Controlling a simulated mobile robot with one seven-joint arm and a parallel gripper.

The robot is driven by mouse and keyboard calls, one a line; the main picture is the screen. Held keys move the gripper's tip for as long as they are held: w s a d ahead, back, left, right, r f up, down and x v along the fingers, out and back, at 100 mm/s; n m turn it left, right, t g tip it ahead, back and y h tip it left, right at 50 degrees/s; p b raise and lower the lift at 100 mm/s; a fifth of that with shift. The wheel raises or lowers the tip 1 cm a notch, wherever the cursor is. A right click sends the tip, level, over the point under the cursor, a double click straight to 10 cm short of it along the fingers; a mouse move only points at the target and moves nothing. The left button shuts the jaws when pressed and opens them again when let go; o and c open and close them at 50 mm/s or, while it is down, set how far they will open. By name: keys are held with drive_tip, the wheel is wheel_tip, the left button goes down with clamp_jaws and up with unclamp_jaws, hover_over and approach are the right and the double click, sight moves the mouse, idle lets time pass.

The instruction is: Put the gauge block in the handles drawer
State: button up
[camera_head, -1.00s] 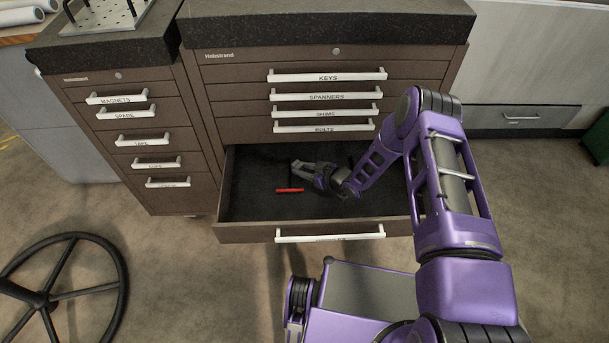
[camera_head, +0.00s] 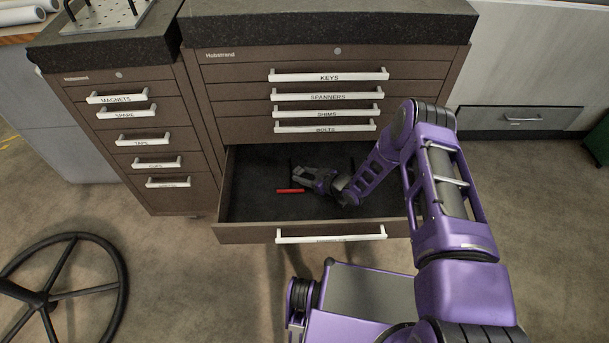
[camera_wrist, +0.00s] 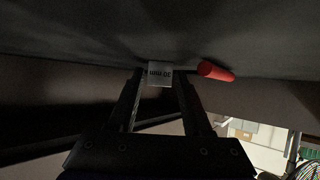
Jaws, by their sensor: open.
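The gauge block (camera_wrist: 160,73) is a small pale grey block with dark printed marks. In the wrist view it sits between the fingertips of my gripper (camera_wrist: 159,82), close to the dark drawer floor. I cannot tell whether it touches either finger or rests fully on the floor. In the head view my gripper (camera_head: 298,175) is open and low inside the pulled-out bottom drawer (camera_head: 250,235); the block cannot be made out there. The drawer's label is too blurred to read.
A red-handled item (camera_head: 290,190) lies in the drawer beside my gripper; its red end (camera_wrist: 215,70) shows right of the block. The shut drawers above include the bolts drawer (camera_head: 325,127). A second cabinet (camera_head: 130,130) stands at left, and a wheel-like base (camera_head: 60,290) stands on the floor.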

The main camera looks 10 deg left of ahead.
drive_tip(key=p+v, duration=0.2)
drive_tip(key=v, duration=1)
drive_tip(key=shift+r, duration=0.1)
